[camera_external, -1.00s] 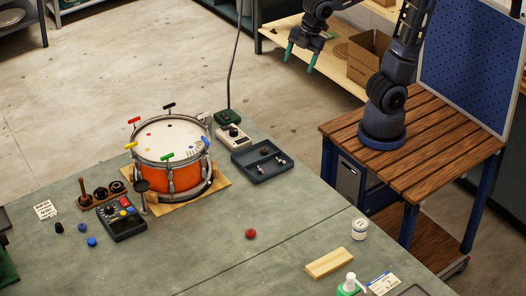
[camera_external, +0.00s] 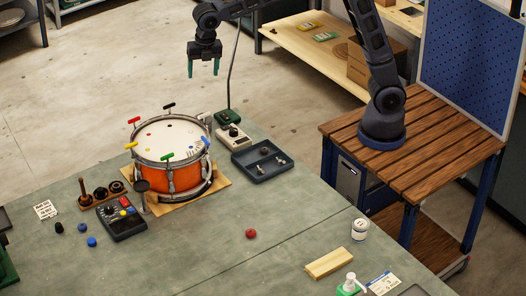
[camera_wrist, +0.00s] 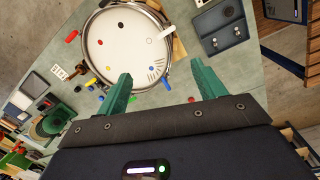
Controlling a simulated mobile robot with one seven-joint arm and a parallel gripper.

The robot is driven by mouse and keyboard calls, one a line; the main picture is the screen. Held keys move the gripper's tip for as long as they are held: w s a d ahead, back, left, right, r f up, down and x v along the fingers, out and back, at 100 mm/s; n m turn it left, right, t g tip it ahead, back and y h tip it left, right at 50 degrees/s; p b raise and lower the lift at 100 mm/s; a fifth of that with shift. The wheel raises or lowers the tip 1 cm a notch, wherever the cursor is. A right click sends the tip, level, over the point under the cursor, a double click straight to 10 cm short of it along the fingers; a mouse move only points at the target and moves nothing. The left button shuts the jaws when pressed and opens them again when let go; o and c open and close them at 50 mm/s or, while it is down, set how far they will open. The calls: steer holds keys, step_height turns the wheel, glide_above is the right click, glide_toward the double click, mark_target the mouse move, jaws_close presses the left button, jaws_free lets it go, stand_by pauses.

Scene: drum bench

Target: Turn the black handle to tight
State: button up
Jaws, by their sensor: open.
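The orange drum (camera_external: 156,176) stands on a wooden board on the green bench, with coloured T-shaped handles around its rim. The black handle (camera_external: 169,105) is at the far side of the rim, its bar roughly level. My gripper (camera_external: 203,69) is open and empty, high above and behind the drum, to the right of the black handle and well apart from it. In the wrist view the green fingers of my gripper (camera_wrist: 160,75) are spread below the white drumhead (camera_wrist: 120,42). I cannot clearly make out the black handle in the wrist view.
Red (camera_external: 134,120), yellow (camera_external: 131,145) and green (camera_external: 167,156) handles stand around the rim. A control box (camera_external: 122,220) is in front.

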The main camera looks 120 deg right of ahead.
mark_target(171, 106)
steer(key=w+d+f+n+y, duration=0.1)
steer(key=w+d+f+n, duration=0.1)
steer(key=w+d+f, duration=0.35)
steer(key=w+d+f+n, duration=0.2)
steer(key=d+f, duration=0.1)
steer(key=d, duration=0.6)
steer(key=shift+g, duration=0.3)
steer(key=f, duration=1.1)
steer(key=shift+s+a, duration=0.1)
steer(key=shift+s, duration=0.15)
steer(key=shift+r, duration=0.1)
steer(key=c, duration=1)
